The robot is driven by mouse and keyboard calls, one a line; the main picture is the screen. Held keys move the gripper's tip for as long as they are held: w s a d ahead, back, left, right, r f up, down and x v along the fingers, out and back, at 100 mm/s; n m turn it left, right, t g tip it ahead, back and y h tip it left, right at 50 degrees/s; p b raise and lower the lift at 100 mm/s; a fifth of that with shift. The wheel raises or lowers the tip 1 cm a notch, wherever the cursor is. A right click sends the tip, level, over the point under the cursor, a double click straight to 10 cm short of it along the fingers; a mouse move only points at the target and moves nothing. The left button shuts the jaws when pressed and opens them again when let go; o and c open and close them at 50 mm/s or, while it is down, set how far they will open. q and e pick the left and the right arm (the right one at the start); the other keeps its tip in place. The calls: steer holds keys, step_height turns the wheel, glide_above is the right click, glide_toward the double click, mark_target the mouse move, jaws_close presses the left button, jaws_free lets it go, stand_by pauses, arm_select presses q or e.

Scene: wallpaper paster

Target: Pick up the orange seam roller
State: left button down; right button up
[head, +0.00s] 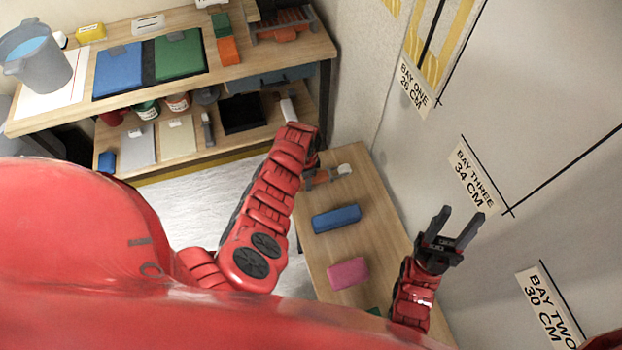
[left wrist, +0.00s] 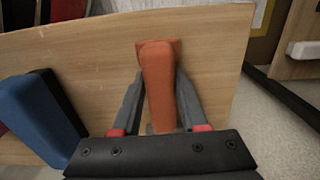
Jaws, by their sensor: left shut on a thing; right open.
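The orange seam roller (left wrist: 158,85) is between the two fingers of my left gripper (left wrist: 150,110) in the left wrist view, its long orange body in line with them and a wider orange part at its far end. In the head view, my left gripper (head: 312,170) is over the far end of the small wooden table (head: 375,215), and only a bit of the orange roller (head: 321,177) shows beside it. The gripper is shut on it. I cannot tell whether the roller touches the table. My right gripper (head: 458,228) is open and empty, right of the table.
A blue block (head: 336,218) and a pink block (head: 348,273) lie on the small table; the blue one also shows in the left wrist view (left wrist: 38,115). A shelf bench (head: 285,48) stands behind with a bucket (head: 38,58). The labelled wall (head: 540,120) bounds the right side.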

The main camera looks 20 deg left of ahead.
arm_select(q)
steer(key=shift+r, duration=0.1)
steer(key=shift+r, duration=0.25)
step_height(320, 180, up, 10)
steer(key=shift+f+b, duration=0.15)
steer(key=shift+b, duration=0.15)
stand_by(0.3)
steer(key=c, duration=1.1)
jaws_free()
jaws_close()
